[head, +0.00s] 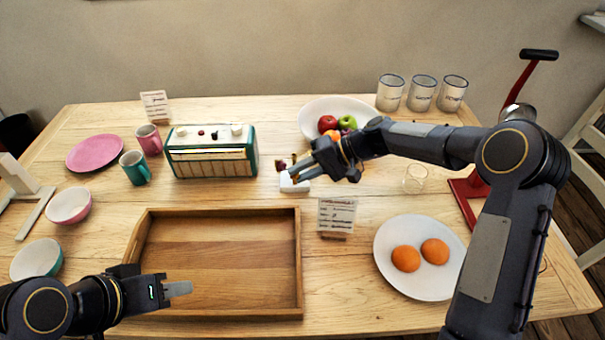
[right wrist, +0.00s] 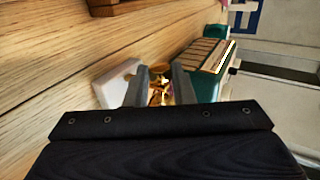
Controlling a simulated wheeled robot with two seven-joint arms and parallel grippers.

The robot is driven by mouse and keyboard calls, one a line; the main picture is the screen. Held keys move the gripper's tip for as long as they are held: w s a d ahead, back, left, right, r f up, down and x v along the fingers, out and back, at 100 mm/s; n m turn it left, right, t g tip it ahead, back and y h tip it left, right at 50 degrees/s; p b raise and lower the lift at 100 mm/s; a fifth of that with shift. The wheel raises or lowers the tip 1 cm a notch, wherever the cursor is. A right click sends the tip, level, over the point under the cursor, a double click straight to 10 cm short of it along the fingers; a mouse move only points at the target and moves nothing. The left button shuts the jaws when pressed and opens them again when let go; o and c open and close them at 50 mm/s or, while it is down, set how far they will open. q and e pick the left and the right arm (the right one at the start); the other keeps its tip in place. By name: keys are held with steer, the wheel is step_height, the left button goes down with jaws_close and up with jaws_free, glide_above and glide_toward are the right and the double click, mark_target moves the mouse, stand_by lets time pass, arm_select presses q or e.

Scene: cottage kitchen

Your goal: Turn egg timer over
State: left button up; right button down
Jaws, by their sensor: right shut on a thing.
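The egg timer is a small brass-and-brown thing, mostly hidden by my right gripper (head: 298,172) in the head view. In the right wrist view the egg timer (right wrist: 160,90) shows as a golden shape between the two grey fingers, which are shut on it. A small white block (head: 292,185) sits on the table just below the fingertips; it also shows beside the left finger in the right wrist view (right wrist: 116,84). I cannot tell whether the timer touches it. My left gripper (head: 180,290) is over the front of the wooden tray, and its finger gap is not clear.
A green radio (head: 212,163) stands left of my right gripper. The empty wooden tray (head: 300,270) lies in front, a card stand (head: 337,215) to its right. A fruit bowl (head: 310,118) is behind; a white plate with two oranges (head: 425,288) is at front right.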

steer(key=c, duration=1.2)
jaws_free()
steer(key=shift+c, duration=0.2)
steer(key=v, duration=0.8)
